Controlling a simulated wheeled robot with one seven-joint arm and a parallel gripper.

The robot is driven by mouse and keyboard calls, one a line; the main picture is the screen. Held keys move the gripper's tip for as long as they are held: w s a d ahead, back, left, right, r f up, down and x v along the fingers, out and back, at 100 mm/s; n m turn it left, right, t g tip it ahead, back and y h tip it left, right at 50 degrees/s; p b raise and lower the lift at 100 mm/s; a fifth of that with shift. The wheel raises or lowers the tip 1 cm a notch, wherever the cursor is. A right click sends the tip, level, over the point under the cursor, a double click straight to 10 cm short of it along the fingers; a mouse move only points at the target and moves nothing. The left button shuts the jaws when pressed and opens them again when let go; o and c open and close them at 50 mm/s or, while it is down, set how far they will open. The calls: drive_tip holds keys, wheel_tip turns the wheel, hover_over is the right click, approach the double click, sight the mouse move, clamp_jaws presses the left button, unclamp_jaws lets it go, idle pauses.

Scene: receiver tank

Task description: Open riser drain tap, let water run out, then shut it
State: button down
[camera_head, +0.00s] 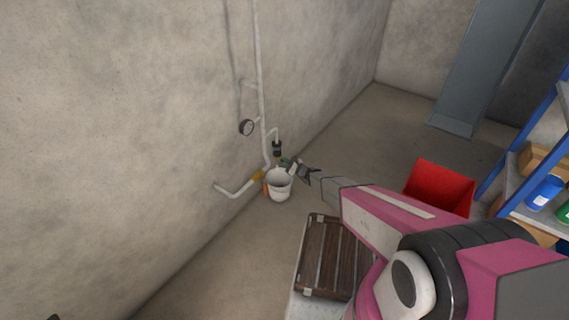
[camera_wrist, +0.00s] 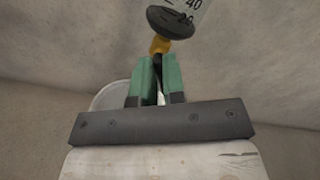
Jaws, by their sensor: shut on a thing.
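My gripper (camera_wrist: 159,75) shows two green fingers in the wrist view, shut on a narrow dark piece (camera_wrist: 159,88), apparently the tap handle; the fingers hide most of it. A yellow fitting (camera_wrist: 159,45) sits just beyond the fingertips. In the head view my gripper (camera_head: 287,163) is at the riser pipe (camera_head: 261,85), above a white bucket (camera_head: 279,186). The bucket's pale rim (camera_wrist: 108,93) shows behind the fingers in the wrist view. The tap itself is too small to make out in the head view, and no running water can be seen.
A dark-ended scale piece (camera_wrist: 170,22) is above the fingers. A slatted wooden crate (camera_head: 333,258), red bin (camera_head: 438,188) and blue shelf (camera_head: 520,125) stand right. Floor left of the crate is clear.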

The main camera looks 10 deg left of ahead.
idle(0.3)
drive_tip(key=c, duration=1.5)
unclamp_jaws()
drive_tip(key=v, duration=1.1)
